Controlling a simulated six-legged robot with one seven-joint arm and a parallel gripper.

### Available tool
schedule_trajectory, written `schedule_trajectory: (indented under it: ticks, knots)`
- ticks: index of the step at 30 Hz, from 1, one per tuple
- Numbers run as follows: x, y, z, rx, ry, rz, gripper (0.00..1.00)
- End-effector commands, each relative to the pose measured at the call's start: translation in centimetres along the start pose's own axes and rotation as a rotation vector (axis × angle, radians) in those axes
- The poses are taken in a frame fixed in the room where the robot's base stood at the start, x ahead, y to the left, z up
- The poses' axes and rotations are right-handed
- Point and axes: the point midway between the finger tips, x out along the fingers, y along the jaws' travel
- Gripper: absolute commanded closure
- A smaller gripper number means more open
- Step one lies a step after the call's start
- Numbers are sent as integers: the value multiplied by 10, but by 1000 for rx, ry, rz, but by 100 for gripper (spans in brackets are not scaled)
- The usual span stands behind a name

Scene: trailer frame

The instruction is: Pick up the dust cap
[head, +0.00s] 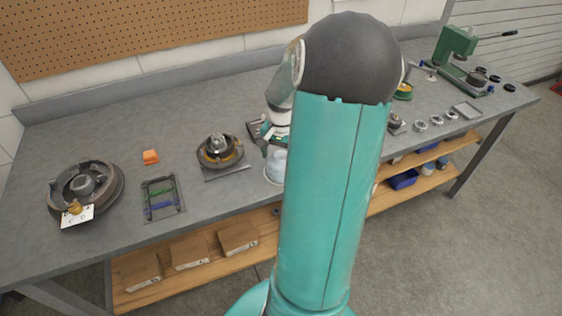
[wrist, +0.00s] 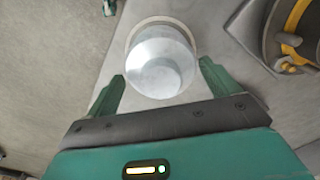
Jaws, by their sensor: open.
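A round, whitish, shiny cup-like thing (wrist: 160,52) sits below my gripper (wrist: 161,75) in the wrist view. The two green fingers are open, with their tips on either side of its near edge. I cannot tell whether they touch it, or whether it is the dust cap. In the head view part of this pale thing (head: 275,168) shows under my gripper (head: 266,141) near the bench's front edge. My arm hides the rest. Several small round metal pieces, one of them here (head: 421,126), stand on the bench to the right; any could be a cap.
A green press (head: 458,50) stands at the far right. Boxes lie on the lower shelf.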

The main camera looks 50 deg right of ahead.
Motion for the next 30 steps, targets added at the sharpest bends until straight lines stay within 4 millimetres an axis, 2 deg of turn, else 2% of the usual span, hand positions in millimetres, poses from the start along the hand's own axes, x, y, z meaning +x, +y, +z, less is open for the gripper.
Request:
schedule_trajectory:
  ticks: [1,5,12,13,17,26,30]
  knots:
    - [9,0,2,1,-4,-1,12]
    - [23,-1,2,0,-2,-1,12]
    - [25,-1,1,0,1,-1,12]
    - [25,-1,1,0,1,-1,14]
    - [25,-1,1,0,1,-1,40]
    - [24,-1,1,0,2,-1,41]
    - [16,-2,0,2,4,-1,41]
